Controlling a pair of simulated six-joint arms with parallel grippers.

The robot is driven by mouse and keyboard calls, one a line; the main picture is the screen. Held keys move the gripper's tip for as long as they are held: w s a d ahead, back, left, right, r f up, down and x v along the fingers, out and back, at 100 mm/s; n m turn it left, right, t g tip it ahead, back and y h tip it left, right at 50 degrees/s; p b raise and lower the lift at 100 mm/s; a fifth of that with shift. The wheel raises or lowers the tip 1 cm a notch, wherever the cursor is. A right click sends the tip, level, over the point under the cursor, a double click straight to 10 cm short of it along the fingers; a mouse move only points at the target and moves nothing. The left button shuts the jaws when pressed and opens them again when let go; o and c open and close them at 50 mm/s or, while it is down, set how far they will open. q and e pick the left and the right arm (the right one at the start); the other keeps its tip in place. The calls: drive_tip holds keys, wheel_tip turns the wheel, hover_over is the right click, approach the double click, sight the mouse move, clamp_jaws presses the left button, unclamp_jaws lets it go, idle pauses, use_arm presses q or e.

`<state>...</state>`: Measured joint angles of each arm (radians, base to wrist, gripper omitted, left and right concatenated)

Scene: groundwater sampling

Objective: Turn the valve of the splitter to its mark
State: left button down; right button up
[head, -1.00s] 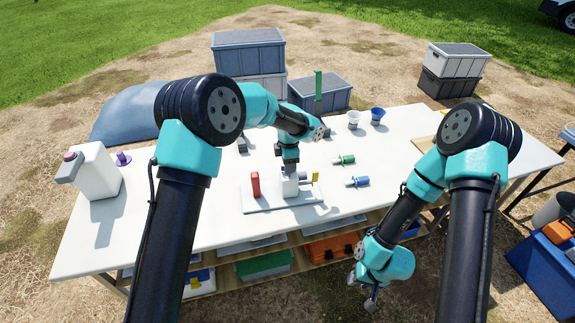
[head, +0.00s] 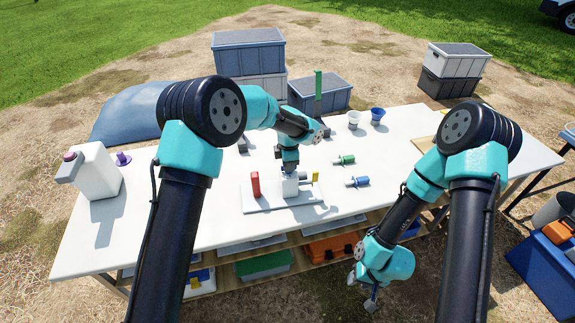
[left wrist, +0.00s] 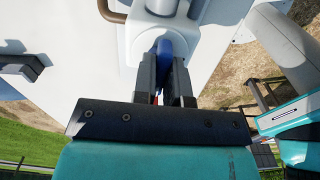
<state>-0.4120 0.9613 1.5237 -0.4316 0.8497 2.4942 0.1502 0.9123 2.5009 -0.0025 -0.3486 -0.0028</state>
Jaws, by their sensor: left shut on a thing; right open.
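The splitter (head: 290,188) is a pale block on a white base plate (head: 268,203), with a red upright piece (head: 255,184) at its left and a small yellow piece (head: 315,177) at its right. My left gripper (head: 289,170) points down onto the top of the block. In the left wrist view my left gripper (left wrist: 164,88) is shut on the blue valve handle (left wrist: 163,50). The fingers hide much of the handle, and I cannot make out the mark. My right gripper (head: 371,296) hangs open and empty in front of the table's edge, low down.
A green fitting (head: 344,160) and a blue fitting (head: 358,181) lie right of the splitter. A white cup (head: 353,118) and a blue cup (head: 377,115) stand behind. A white jug (head: 98,170) is at the left. The front left tabletop is clear.

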use_arm(q)
drive_tip(key=shift+n, duration=2.3)
drive_tip(key=c, duration=1.1)
unclamp_jaws()
drive_tip(key=shift+r, duration=0.1)
wheel_tip(320, 180, up, 17)
drive_tip(key=shift+r, duration=0.1)
drive_tip(key=shift+m, duration=0.3)
